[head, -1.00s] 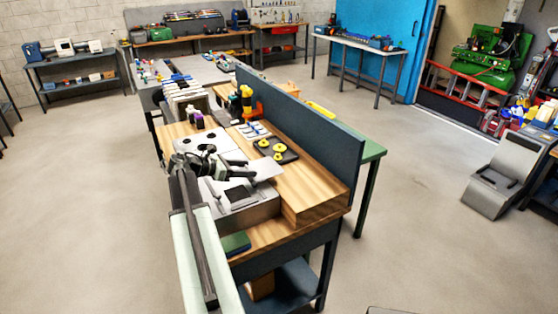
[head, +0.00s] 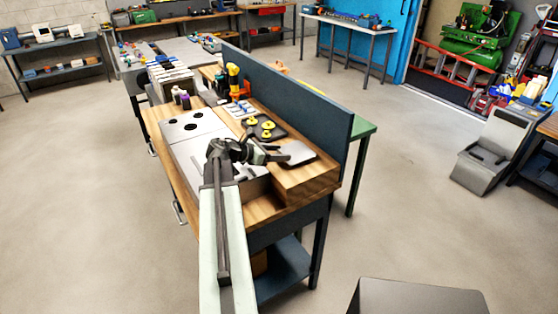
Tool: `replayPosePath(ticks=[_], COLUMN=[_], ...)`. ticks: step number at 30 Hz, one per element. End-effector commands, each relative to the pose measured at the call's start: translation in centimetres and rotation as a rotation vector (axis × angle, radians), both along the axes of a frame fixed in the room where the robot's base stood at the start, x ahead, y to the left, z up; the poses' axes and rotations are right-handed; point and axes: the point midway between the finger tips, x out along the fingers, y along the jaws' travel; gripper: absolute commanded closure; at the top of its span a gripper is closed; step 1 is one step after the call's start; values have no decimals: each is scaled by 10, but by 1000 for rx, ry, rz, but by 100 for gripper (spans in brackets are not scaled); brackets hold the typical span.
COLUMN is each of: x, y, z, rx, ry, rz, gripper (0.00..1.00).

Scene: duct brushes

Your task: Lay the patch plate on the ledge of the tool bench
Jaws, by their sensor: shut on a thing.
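The patch plate (head: 299,154) is a flat grey sheet in the head view. My gripper (head: 276,155) is shut on its left edge and holds it roughly level. The plate is over the near part of the wooden ledge (head: 312,178), the raised strip along the right side of the tool bench (head: 262,211). I cannot tell whether the plate touches the ledge or hangs just above it. My arm hides part of the bench and of the grey duct box (head: 190,152) left of the ledge.
A black tray with yellow discs (head: 264,127) lies on the ledge just behind the plate. A dark upright panel (head: 300,97) runs along the ledge's right side. Dark bottles (head: 181,97) stand farther back. The ledge's near end is bare.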

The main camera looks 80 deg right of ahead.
Motion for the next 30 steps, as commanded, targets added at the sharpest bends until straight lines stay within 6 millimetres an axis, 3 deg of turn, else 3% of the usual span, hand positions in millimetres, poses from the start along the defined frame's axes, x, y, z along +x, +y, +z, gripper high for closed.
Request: replayPosePath(ticks=[1, 2, 13, 14, 16, 27, 30], x=[0, 0, 0, 0, 0, -1, 11], y=[0, 0, 0, 0, 0, 0, 11], z=[-20, -22, -22, -22, -21, -15, -8], rx=[0, -1, 0, 0, 1, 0, 1], ry=[0, 1, 1, 0, 1, 0, 1], rz=[0, 0, -1, -1, -2, -2, 0], gripper=[90, 90, 90, 43, 24, 24, 24])
